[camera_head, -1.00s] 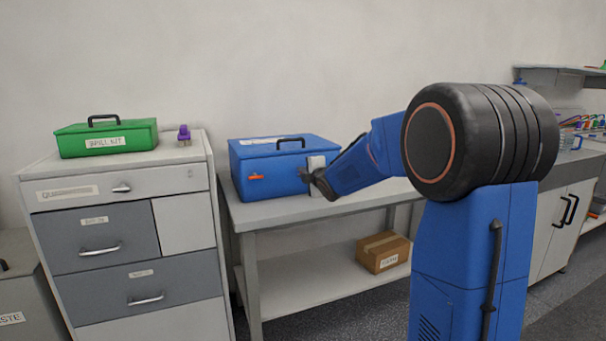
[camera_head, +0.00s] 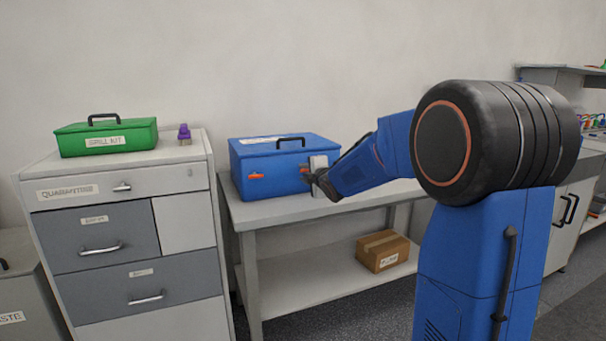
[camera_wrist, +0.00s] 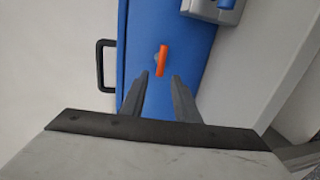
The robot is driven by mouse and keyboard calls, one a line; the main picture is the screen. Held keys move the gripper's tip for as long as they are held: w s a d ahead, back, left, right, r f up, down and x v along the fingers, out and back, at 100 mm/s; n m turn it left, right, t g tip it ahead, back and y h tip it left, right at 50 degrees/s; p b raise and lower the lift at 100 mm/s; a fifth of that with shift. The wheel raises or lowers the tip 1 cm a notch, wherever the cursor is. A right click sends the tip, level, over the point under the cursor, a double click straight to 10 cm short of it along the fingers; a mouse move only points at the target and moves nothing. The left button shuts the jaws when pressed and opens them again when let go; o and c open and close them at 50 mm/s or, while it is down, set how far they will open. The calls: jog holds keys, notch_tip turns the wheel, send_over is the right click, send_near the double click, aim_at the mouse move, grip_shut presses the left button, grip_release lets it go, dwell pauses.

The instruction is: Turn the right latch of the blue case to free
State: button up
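The blue case (camera_head: 270,165) stands on the bench, with a black handle (camera_head: 291,140) on its lid. Its left orange latch (camera_head: 256,176) lies level on the front. In the wrist view the right latch (camera_wrist: 161,61) is an orange bar, lying along the case's length on the blue front (camera_wrist: 188,45). My gripper (camera_head: 313,180) is at the right part of the case front. In the wrist view my gripper (camera_wrist: 160,76) is open, its two fingers apart, with the near end of the latch about between the tips. I cannot tell whether they touch it.
The bench top (camera_head: 265,211) is clear in front. A cardboard box (camera_head: 383,251) is on the lower shelf. A drawer cabinet (camera_head: 185,223) with a green kit (camera_head: 105,138) stands at the left.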

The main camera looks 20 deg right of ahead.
jog(key=s+r, duration=0.3)
jog(key=s, duration=1.2)
jog(key=shift+s, duration=0.2)
jog(key=s+a+f+m+g, duration=0.3)
jog(key=s+f+m, duration=0.3)
jog(key=s, duration=0.6)
jog(key=s+a+f+m+g, duration=0.3)
jog(key=s+f+m, duration=0.3)
jog(key=s, duration=0.7)
jog(key=s+a+f+m+g, duration=0.3)
jog(key=s+f+m+g, duration=0.2)
jog(key=s, duration=0.8)
jog(key=shift+a+f+m, duration=0.35)
jog(key=shift+f+m, duration=0.25)
